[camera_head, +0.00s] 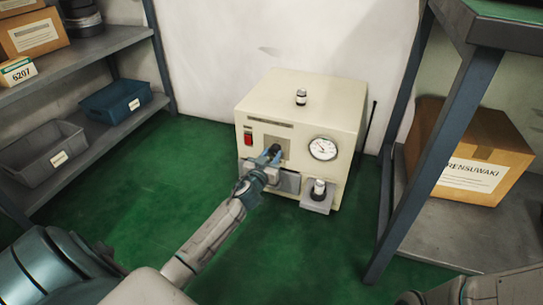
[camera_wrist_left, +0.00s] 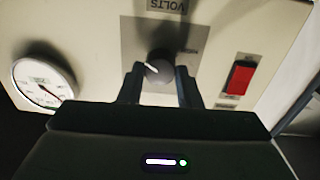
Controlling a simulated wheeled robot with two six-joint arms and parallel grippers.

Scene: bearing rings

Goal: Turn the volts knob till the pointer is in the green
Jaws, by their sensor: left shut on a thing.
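The volts knob (camera_wrist_left: 158,70) is a dark round knob with a white mark, on a grey plate labelled VOLTS on the front of a cream box (camera_head: 302,98). My left gripper (camera_wrist_left: 160,82) has a finger on each side of the knob and is shut on it. In the head view my left gripper (camera_head: 272,154) reaches the box front and hides most of the knob. The dial (camera_head: 323,149) is round and white, right of the knob; it also shows in the left wrist view (camera_wrist_left: 44,83).
A red switch (camera_head: 248,139) is left of the knob. A small bearing ring or cap stands on the box top (camera_head: 301,97), and another on a grey ledge (camera_head: 317,206) at lower right. Shelves (camera_head: 95,135) stand left, a blue-legged bench (camera_head: 440,140) right. The green floor is clear.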

